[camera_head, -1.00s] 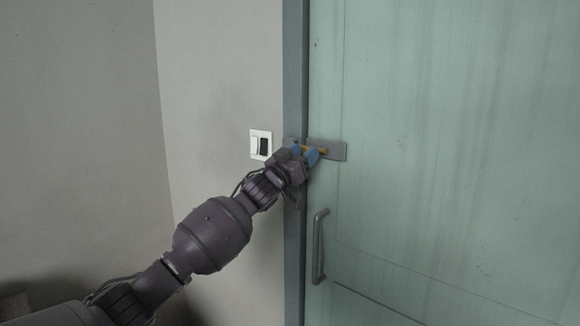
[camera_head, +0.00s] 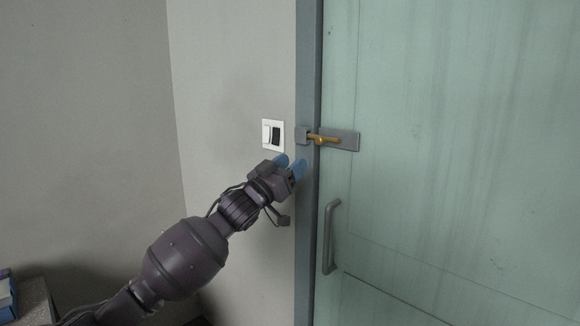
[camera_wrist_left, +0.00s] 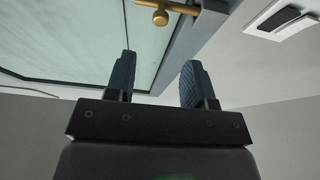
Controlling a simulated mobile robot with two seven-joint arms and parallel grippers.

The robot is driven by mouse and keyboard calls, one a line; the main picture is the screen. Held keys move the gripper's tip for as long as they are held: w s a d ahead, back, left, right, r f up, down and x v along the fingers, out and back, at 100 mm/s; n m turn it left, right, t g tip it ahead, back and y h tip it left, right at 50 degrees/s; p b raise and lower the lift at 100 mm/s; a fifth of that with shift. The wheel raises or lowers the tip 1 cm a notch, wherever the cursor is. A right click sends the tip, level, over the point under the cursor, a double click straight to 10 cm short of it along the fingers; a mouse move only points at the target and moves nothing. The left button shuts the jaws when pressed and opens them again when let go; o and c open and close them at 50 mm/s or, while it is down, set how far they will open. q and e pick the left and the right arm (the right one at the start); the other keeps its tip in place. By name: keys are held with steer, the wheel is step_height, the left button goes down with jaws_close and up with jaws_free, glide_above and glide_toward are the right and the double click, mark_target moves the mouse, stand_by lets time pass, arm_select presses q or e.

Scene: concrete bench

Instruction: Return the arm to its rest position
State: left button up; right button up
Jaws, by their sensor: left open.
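My left gripper (camera_head: 290,166) is open and empty in the head view, just below and left of the door latch. Its two blue fingers stand apart with nothing between them in the left wrist view (camera_wrist_left: 156,80). The brass bolt (camera_head: 322,139) of the latch sits on a grey plate on the green door, its left end reaching the bracket on the frame. The bolt also shows at the top of the left wrist view (camera_wrist_left: 182,7), apart from the fingers. My right gripper is not in view.
A white switch plate (camera_head: 272,134) is on the wall just above and left of the gripper. A grey door handle (camera_head: 330,237) sticks out below the latch. A block with a blue item (camera_head: 7,300) stands at the lower left. The wall left of the arm is clear.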

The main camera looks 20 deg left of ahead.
arm_select(q)
steer(key=s+d+f+m+g+y, duration=0.15)
steer(key=s+f, duration=0.25)
steer(key=f, duration=0.5)
steer(key=s+f+g+y, duration=0.15)
steer(key=s+f, duration=0.35)
steer(key=f, duration=0.5)
steer(key=s+d+f+g+y, duration=0.15)
steer(key=s+f, duration=0.25)
steer(key=f, duration=0.5)
steer(key=s+a+f+n+g+y, duration=0.1)
steer(key=s+f+n+g, duration=0.1)
steer(key=s+f, duration=0.8)
steer(key=s+a+f+n+g+y, duration=0.1)
steer(key=s+f+n+g+y, duration=0.1)
steer(key=s+f, duration=0.9)
steer(key=s+g, duration=0.1)
steer(key=s, duration=0.4)
steer(key=shift+f, duration=0.25)
steer(key=shift+s+d+n, duration=0.1)
steer(key=shift+n, duration=0.15)
